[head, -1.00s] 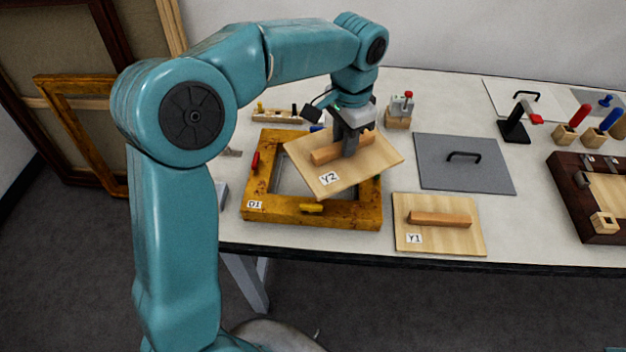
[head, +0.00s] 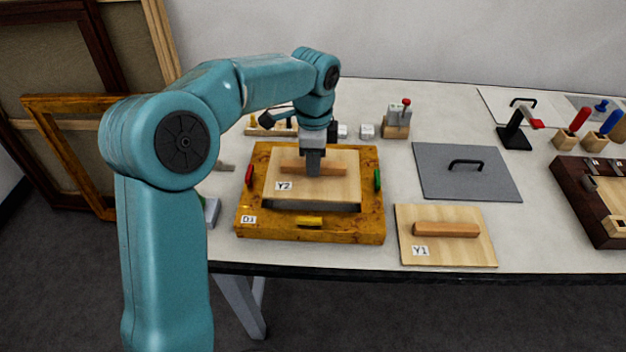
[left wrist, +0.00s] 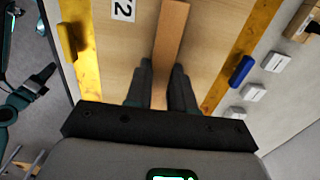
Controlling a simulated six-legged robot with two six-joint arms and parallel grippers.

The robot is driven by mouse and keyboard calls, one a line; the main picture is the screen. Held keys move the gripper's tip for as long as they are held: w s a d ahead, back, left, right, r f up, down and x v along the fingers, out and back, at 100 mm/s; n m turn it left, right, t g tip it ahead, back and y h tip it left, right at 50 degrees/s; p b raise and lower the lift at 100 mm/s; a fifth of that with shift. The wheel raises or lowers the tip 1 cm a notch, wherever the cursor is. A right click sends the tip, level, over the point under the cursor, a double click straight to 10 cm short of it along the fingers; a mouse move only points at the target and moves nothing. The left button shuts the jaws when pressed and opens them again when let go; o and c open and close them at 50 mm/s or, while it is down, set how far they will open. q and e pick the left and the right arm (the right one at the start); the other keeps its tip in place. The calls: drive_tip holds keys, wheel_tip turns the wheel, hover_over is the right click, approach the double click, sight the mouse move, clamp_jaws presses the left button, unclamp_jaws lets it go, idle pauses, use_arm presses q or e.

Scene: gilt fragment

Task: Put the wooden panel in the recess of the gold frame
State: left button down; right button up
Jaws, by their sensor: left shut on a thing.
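The wooden panel labelled Y2 (head: 335,190) is over the opening of the gold frame D1 (head: 258,221), roughly squared with it. A strip of the recess (head: 310,207) shows along the panel's near edge. I cannot tell if the panel touches the frame. My left gripper (head: 313,170) is shut on the panel's wooden handle bar (head: 335,170). In the left wrist view the two fingers (left wrist: 161,85) straddle the bar (left wrist: 172,35), and the panel (left wrist: 120,50) lies between the frame's gold sides (left wrist: 240,50). My right gripper is not in view.
Coloured tabs, red (head: 249,176), green (head: 377,179) and yellow (head: 309,221), sit on the frame's sides. A second panel Y1 (head: 470,250) lies to its right. A grey plate with a black handle (head: 440,185) lies behind Y1. A dark wooden frame (head: 570,190) is far right.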

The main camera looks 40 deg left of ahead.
sight(313, 179)
use_arm(q)
drive_tip(key=shift+w+f, duration=0.1)
drive_tip(key=shift+f, duration=0.45)
wheel_tip(313, 179, down, 4)
drive_tip(key=shift+f, duration=0.1)
drive_tip(key=shift+a+f, duration=0.1)
drive_tip(key=shift+f, duration=0.1)
drive_tip(key=shift+r, duration=0.1)
drive_tip(key=shift+f+b, duration=0.25)
drive_tip(key=shift+b, duration=0.05)
drive_tip(key=c, duration=1)
unclamp_jaws()
drive_tip(key=shift+r, duration=0.1)
